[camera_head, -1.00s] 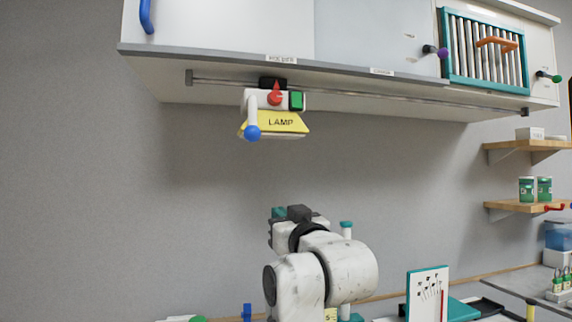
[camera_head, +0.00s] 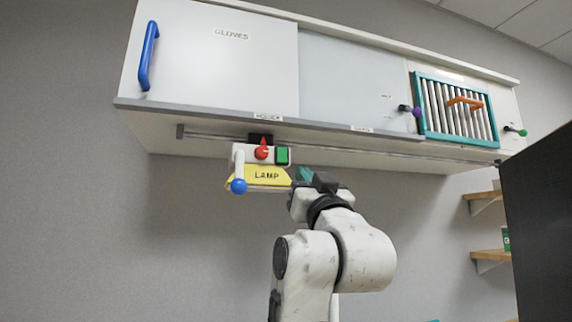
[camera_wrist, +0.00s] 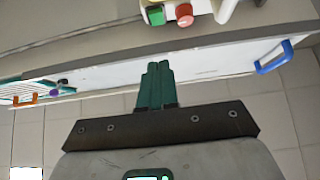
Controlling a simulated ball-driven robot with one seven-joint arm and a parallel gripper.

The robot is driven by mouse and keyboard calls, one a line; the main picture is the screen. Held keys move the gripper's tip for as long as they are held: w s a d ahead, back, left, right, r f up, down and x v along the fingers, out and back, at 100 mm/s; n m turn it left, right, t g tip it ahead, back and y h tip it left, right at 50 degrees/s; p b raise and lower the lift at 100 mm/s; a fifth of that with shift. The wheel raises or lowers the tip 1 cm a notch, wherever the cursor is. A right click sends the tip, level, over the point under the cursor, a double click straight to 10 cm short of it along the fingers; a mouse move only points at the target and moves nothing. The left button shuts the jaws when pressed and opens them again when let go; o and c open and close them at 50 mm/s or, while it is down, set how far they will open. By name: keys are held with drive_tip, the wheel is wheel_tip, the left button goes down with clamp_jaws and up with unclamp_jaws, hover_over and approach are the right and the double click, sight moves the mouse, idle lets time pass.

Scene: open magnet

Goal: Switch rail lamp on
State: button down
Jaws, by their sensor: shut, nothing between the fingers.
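The rail lamp (camera_head: 258,175) hangs from a rail under the wall cabinet in the head view. It has a yellow shade marked LAMP, a red knob (camera_head: 261,152), a green square button (camera_head: 283,155) and a white lever with a blue ball (camera_head: 238,186). In the wrist view the green button (camera_wrist: 156,15) and red knob (camera_wrist: 184,14) show at the top edge. My gripper (camera_wrist: 158,66) is shut and empty, its teal fingers together. In the head view it is just right of the lamp's shade, partly hidden by my wrist. I cannot tell if it touches the lamp.
The wall cabinet (camera_head: 215,55) has a blue handle (camera_head: 148,55), a purple knob and a teal slatted door (camera_head: 455,108). The rail (camera_head: 350,152) runs along its underside. A dark panel (camera_head: 540,215) and wooden shelves (camera_head: 488,256) stand at the right. Wall space below the lamp is clear.

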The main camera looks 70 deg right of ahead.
sight(283, 160)
drive_tip(key=p+x, duration=0.1)
drive_tip(key=x, duration=0.3)
drive_tip(key=f+p+x, duration=0.1)
drive_tip(key=x, duration=0.3)
drive_tip(key=p+x, duration=0.1)
drive_tip(key=x, duration=0.3)
drive_tip(key=shift+w+d+f, duration=0.3)
drive_tip(key=shift+w+d, duration=0.05)
drive_tip(key=shift+w+d+f+p, duration=0.15)
drive_tip(key=shift+w+d+p, duration=0.2)
drive_tip(key=shift+d, duration=0.15)
drive_tip(key=shift+w+d+f, duration=0.1)
drive_tip(key=shift+w+d, duration=0.2)
drive_tip(key=shift+a, duration=0.1)
drive_tip(key=shift+s, duration=0.1)
